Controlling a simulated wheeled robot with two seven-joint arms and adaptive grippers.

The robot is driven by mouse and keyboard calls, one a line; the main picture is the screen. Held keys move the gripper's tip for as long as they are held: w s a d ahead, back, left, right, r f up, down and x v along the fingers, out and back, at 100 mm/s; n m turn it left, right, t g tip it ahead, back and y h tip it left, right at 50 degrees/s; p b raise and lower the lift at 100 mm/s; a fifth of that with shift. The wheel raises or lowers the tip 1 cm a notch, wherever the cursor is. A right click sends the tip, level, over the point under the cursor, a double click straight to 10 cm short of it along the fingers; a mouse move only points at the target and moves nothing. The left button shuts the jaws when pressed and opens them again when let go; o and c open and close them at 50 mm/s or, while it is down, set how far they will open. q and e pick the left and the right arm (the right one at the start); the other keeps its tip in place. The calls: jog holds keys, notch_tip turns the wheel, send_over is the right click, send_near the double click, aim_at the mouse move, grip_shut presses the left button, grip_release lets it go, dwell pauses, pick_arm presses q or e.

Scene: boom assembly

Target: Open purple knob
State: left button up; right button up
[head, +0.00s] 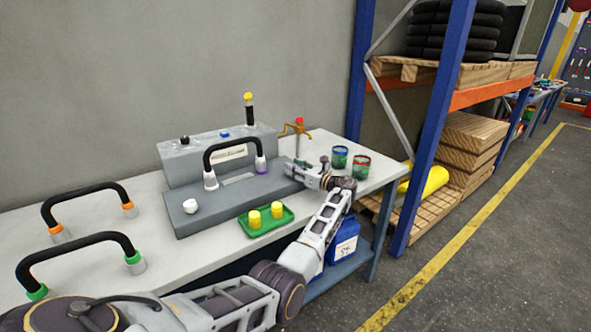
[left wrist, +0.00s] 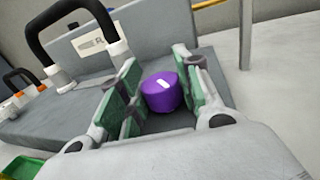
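The purple knob (left wrist: 162,92) with a white mark on top sits on the grey base in the left wrist view. My left gripper (left wrist: 160,88) is open, with one green-padded finger on each side of the knob. I cannot tell whether either pad touches it. In the head view my left gripper (head: 296,170) is over the right end of the grey base (head: 222,207) and seems to hide the knob. A black handle (head: 232,146) stands on the base beside it. My right gripper is not in view.
A white knob (head: 190,206) is at the base's left end. A green tray (head: 266,222) with yellow pieces lies in front. Two jars (head: 340,157) stand to the right of the gripper. Black handles (head: 85,192) stand at the left of the table.

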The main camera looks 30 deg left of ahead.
pick_arm(q)
jog(key=o, duration=0.3)
jog(key=shift+s+d, duration=0.35)
jog(key=shift+d, duration=1.6)
jog(key=shift+s+d, duration=0.3)
jog(key=shift+d, duration=1.7)
jog(key=shift+s+d, duration=0.35)
jog(key=shift+d, duration=1.6)
jog(key=shift+o, duration=0.2)
